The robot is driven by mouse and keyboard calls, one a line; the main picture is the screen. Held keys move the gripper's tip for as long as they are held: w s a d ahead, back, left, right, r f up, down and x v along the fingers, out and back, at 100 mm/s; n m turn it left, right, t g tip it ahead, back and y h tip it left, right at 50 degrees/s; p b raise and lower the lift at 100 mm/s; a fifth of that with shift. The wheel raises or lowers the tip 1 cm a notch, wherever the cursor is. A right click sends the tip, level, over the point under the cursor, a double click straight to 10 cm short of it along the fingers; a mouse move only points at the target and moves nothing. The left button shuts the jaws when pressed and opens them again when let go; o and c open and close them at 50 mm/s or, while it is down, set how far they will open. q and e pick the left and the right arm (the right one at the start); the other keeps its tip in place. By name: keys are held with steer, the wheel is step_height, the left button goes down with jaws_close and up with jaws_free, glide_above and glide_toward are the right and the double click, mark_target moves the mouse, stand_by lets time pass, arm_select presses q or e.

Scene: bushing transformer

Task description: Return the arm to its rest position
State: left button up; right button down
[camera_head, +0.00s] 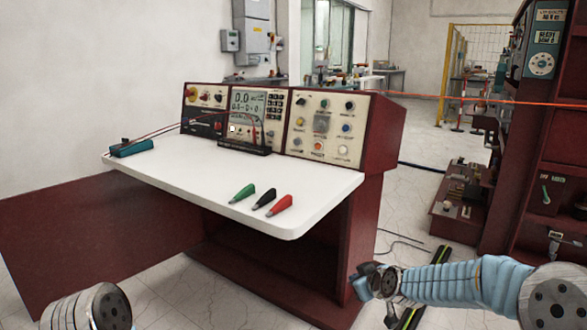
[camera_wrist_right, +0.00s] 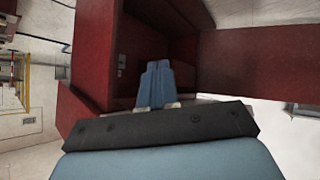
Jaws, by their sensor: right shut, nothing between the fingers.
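My right arm (camera_head: 450,284) reaches in from the right in the head view, below and to the right of the white desk. Its gripper (camera_head: 366,281) is in front of the dark red side of the console and holds nothing. In the right wrist view the two blue fingers (camera_wrist_right: 155,84) are together and empty, with dark red panels behind them. Of my left arm only a rounded grey link (camera_head: 90,309) shows at the bottom left; its gripper is out of view.
A dark red console (camera_head: 377,140) carries a white desktop (camera_head: 190,175). Green (camera_head: 242,193), black (camera_head: 264,199) and red (camera_head: 285,204) clips lie near its front edge. A teal device (camera_head: 131,147) sits at its left end. A tall dark red cabinet (camera_head: 530,170) stands right; floor between is partly clear.

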steer(key=s+a+f+m+g, duration=0.1)
steer(key=s+f+g, duration=0.1)
steer(key=s+f, duration=0.35)
steer(key=s+f+m+g, duration=0.1)
steer(key=s+f, duration=0.1)
steer(key=f, duration=0.6)
steer(key=s+a+f+m+g, duration=0.1)
steer(key=s+f+m+g, duration=0.1)
steer(key=s+f, duration=0.3)
steer(key=s+a+f+m+g+p, duration=0.1)
steer(key=s+f, duration=0.4)
steer(key=s, duration=0.7)
steer(key=s+a+f+m+g+y, duration=0.1)
steer(key=s+a+f+m+g, duration=0.1)
steer(key=s+f, duration=0.3)
steer(key=s+m+g, duration=0.1)
steer(key=s, duration=0.3)
steer(key=shift+f+g+p, duration=0.3)
steer(key=shift+p, duration=0.05)
